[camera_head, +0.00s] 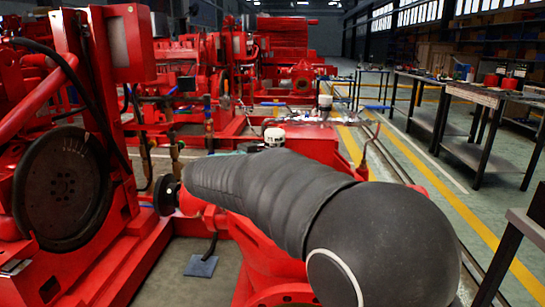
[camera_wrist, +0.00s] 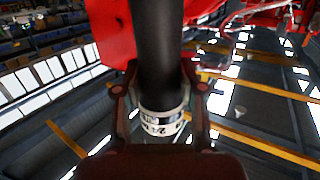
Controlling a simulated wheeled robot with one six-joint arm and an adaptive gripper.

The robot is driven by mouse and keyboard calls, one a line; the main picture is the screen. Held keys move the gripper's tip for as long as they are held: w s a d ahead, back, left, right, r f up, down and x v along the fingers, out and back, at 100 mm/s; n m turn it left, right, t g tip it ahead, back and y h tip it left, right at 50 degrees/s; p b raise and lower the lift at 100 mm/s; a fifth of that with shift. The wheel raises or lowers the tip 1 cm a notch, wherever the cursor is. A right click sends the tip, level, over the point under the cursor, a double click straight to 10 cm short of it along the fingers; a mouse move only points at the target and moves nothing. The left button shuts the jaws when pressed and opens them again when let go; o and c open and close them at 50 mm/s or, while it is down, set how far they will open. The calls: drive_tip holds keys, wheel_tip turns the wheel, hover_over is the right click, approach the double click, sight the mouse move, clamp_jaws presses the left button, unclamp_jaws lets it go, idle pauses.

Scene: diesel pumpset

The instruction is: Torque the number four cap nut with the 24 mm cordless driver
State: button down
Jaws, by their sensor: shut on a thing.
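My gripper (camera_wrist: 160,92) is shut on a black cylindrical tool, which I take for the 24 mm cordless driver (camera_wrist: 156,45). Its dark body runs up between the two fingers. A white label band (camera_wrist: 162,122) with dark print, seemingly including "24", goes around it near the palm. The tool's working end is out of the picture. A red surface (camera_wrist: 112,30) stands behind the tool at the upper left of the wrist view. I cannot make out the number four cap nut in either view.
A red engine with a large dark flywheel (camera_head: 62,185) stands at the left. Red pump parts (camera_head: 265,255) lie under and behind my arm. More red pumpsets (camera_head: 285,45) stand farther back. Workbenches (camera_head: 480,95) line the right. A yellow-lined aisle (camera_head: 425,150) is open between.

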sight(269, 142)
drive_tip(key=shift+f+b, duration=0.4)
drive_tip(key=shift+f, duration=0.85)
drive_tip(key=shift+r+p, duration=0.15)
drive_tip(key=shift+p, duration=0.3)
drive_tip(key=shift+f, duration=0.45)
idle(1.5)
drive_tip(key=shift+r, duration=0.1)
drive_tip(key=shift+r, duration=3.5)
